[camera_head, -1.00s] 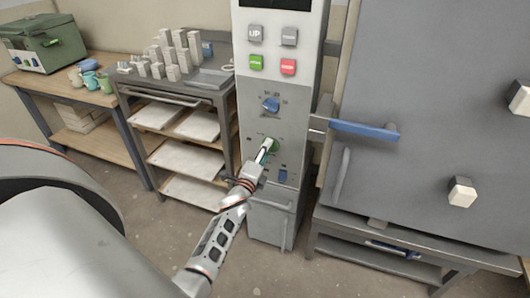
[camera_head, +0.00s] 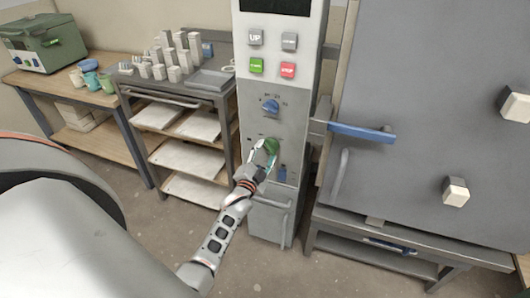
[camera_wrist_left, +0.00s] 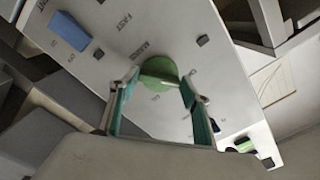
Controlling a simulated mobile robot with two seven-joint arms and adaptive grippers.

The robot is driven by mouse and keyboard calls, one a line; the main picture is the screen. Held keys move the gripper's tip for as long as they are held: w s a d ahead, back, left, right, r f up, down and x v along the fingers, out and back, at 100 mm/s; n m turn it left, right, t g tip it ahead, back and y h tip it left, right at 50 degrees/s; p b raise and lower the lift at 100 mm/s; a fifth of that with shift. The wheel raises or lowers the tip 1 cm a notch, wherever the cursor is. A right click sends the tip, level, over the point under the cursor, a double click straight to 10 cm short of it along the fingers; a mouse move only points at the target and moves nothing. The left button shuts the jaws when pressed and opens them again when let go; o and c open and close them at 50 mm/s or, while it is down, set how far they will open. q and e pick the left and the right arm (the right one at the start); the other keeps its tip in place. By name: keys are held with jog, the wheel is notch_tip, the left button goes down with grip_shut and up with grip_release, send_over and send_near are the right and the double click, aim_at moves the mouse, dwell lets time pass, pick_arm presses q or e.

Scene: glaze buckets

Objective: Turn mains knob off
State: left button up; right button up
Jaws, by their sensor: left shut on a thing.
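The green mains knob (camera_head: 272,147) sits on the lower part of the grey control column, below a blue knob (camera_head: 270,106). My left gripper (camera_head: 264,151) is at the green knob. In the left wrist view, my left gripper (camera_wrist_left: 158,82) has its two teal-padded fingers on either side of the green knob (camera_wrist_left: 158,69), shut on it. The word MAINS is printed beside the knob there. The finger tips partly hide the knob's edges. My right gripper is not in view.
A blue switch (camera_head: 282,173) is just below the knob. Push buttons, including a red stop button (camera_head: 288,70), are higher on the column. A large grey door with a blue handle (camera_head: 362,132) stands to the right. A shelf rack (camera_head: 180,97) stands to the left.

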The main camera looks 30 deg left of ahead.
pick_arm(q)
jog(key=shift+n, duration=0.6)
jog(key=shift+f, duration=0.1)
jog(key=o, duration=1.1)
jog(key=v, duration=1.2)
jog(key=s+d+f+g+h, duration=0.2)
jog(key=s+d+f, duration=0.2)
jog(key=s+d, duration=0.2)
jog(key=s+d+f+n+g+h, duration=0.1)
jog(key=s+d+f+g+h, duration=0.1)
jog(key=s+d+f, duration=0.2)
jog(key=s+d+f+n+g+h, duration=0.1)
jog(key=s+d+f+g+h, duration=0.1)
jog(key=s+d, duration=0.8)
notch_tip(320, 180, down, 2)
jog(key=shift+s+f+g+h, duration=0.1)
jog(key=shift+s+g+h, duration=0.2)
jog(key=shift+s+h, duration=0.35)
